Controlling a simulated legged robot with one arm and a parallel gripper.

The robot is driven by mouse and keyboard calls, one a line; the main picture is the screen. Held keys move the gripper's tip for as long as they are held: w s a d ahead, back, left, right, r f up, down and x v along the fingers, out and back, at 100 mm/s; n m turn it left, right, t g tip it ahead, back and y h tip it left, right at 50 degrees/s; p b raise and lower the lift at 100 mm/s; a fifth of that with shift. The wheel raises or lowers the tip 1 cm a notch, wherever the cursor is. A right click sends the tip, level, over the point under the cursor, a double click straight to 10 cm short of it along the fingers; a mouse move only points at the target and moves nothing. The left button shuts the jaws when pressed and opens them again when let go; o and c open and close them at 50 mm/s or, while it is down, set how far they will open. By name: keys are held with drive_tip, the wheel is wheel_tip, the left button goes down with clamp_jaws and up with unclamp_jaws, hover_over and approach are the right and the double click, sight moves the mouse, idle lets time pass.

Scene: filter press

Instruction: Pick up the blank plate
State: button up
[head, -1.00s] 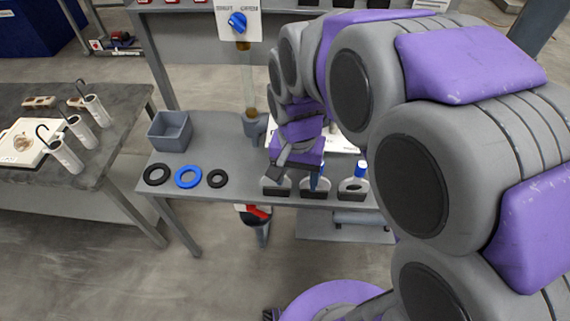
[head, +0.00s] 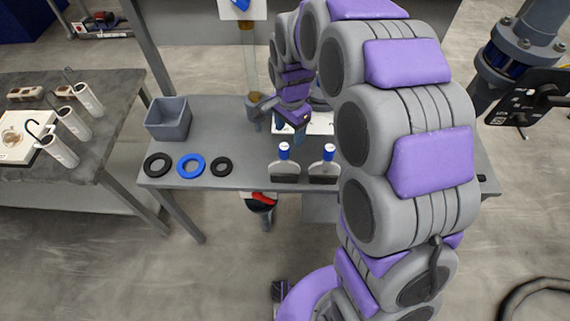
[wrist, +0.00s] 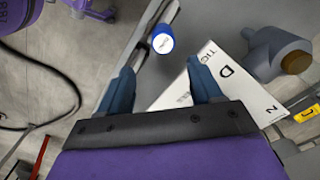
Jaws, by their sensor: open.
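Two paddle-shaped plates with blue-capped handles stand at the table's front edge in the head view: a left one (head: 284,166) and a right one (head: 323,168). I cannot tell from their faces which is the blank plate. My gripper (head: 280,122) is above the table behind the left plate. In the wrist view my gripper (wrist: 161,84) is open, with nothing between its two blue fingers. A blue handle cap (wrist: 163,43) with a white label shows just beyond the fingertips, apart from them. The label is too small to read.
A white lettered sheet (wrist: 225,82) lies on the table beside a grey pipe fitting (wrist: 277,52). A grey bin (head: 168,120), two black rings and a blue ring (head: 190,166) sit at the left. A separate table (head: 95,140) holds hooked cylinders.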

sight(285, 145)
wheel_tip(285, 145, down, 5)
drive_tip(key=shift+s+a+r+b, duration=0.1)
drive_tip(key=shift+b, duration=0.35)
drive_tip(key=shift+a+f, duration=0.45)
drive_tip(key=shift+f, duration=0.3)
wheel_tip(285, 145, down, 5)
drive_tip(key=shift+b, duration=1)
drive_tip(key=shift+a, duration=0.15)
drive_tip(key=shift+c, duration=0.8)
clamp_jaws()
